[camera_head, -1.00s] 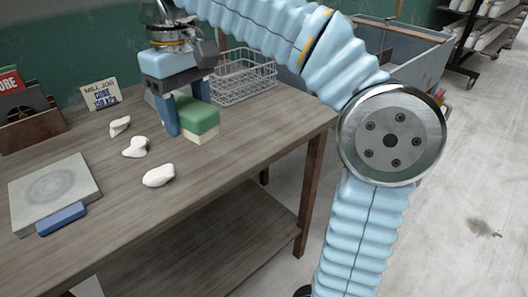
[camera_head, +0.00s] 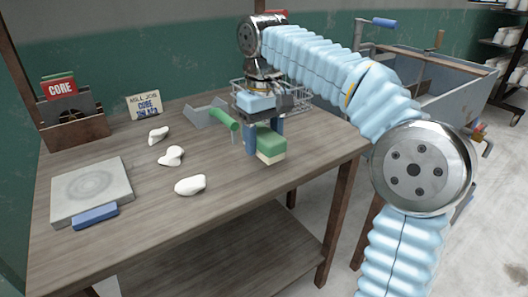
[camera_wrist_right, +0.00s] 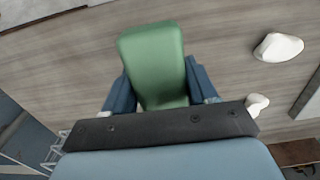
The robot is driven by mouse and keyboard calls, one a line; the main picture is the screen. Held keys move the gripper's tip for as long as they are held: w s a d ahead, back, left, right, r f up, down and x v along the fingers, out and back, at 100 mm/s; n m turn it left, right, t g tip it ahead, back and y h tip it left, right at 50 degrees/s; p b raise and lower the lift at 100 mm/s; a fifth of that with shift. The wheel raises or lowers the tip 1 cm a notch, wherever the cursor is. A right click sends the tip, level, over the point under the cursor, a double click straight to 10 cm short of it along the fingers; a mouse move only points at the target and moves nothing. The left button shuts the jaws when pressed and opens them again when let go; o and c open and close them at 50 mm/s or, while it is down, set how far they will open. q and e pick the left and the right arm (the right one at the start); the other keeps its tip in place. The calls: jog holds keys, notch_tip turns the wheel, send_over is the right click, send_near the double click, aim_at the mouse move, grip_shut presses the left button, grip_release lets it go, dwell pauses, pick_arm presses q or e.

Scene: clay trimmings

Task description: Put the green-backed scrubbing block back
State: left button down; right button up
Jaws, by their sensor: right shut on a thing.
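The scrubbing block (camera_head: 270,143) has a green back and a cream underside. My right gripper (camera_head: 264,140) is shut on it, one dark blue finger on either side, above the right part of the wooden table (camera_head: 130,240). I cannot tell whether the block touches the tabletop. In the right wrist view, the green back of the block (camera_wrist_right: 155,65) sits between the fingers. The wire basket (camera_head: 295,98) stands at the table's back right, partly hidden behind my right gripper. My left gripper is not in view.
A grey dustpan-like scoop with a green handle (camera_head: 222,119) lies just left of my right gripper. Three white clay pieces (camera_head: 190,185) lie mid-table. A grey slab (camera_head: 92,188) with a blue block (camera_head: 95,217), a card (camera_head: 144,106) and a wooden box (camera_head: 75,130) are further left.

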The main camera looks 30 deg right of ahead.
aim_at(264, 130)
jog(key=shift+w+d+f+b, duration=0.15)
jog(key=shift+f, duration=0.85)
jog(key=shift+w+d+f+b, duration=0.1)
jog(key=shift+w+f+b, duration=0.05)
jog(key=shift+f, duration=0.8)
jog(key=shift+f, duration=0.15)
jog(key=o, duration=1)
notch_tip(264, 130, up, 12)
jog(key=shift+r+p, duration=0.15)
jog(key=shift+p, duration=1.1)
